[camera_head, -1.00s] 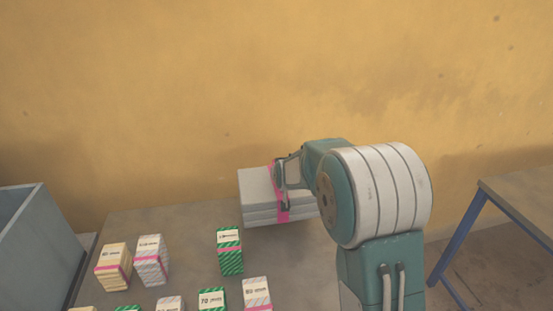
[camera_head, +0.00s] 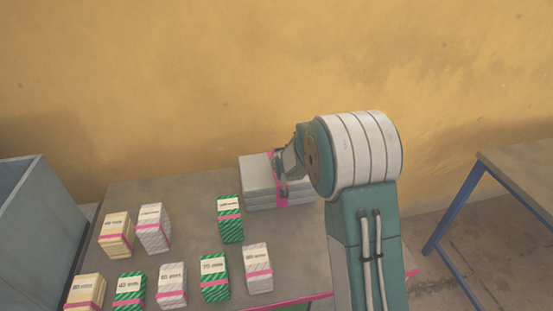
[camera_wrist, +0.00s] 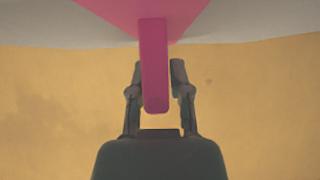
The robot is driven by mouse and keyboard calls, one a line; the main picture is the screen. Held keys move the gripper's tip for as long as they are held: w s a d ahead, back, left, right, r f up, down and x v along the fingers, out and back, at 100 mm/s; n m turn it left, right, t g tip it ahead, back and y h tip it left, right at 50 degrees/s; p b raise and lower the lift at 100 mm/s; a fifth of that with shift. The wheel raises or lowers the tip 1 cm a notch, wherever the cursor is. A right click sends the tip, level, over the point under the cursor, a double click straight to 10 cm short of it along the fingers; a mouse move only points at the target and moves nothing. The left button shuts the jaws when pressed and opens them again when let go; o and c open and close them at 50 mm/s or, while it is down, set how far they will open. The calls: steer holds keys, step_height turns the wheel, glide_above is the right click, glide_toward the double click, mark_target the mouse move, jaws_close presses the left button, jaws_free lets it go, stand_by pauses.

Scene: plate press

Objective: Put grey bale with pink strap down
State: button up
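The grey bale (camera_head: 260,173) is a flat stack of pale layers with a pink strap around it. It is at the back right of the table (camera_head: 190,183), level and low over the surface. I cannot tell for sure whether its underside touches. My gripper (camera_head: 281,178) is at the strap, on the bale's near right part.
Several small strapped bundles, such as a green one (camera_head: 230,222) and a white one (camera_head: 257,268), stand left of and in front of the bale. A grey bin (camera_head: 25,215) is at the left. A blue-legged table (camera_head: 515,180) is at the right. The wall (camera_head: 200,80) is close behind.

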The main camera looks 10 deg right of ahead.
steer(key=shift+o, duration=0.2)
steer(key=shift+r, duration=0.1)
steer(key=s+r+g, duration=0.1)
steer(key=s+r, duration=0.7)
steer(key=s, duration=0.4)
steer(key=s+r+g, duration=0.2)
steer(key=s+r, duration=0.5)
steer(key=s, duration=0.6)
steer(key=s+r+g, duration=0.1)
steer(key=s+g, duration=0.1)
steer(key=s, duration=1.5)
steer(key=shift+r+g, duration=0.3)
steer(key=shift+r, duration=0.1)
steer(key=shift+s, duration=0.2)
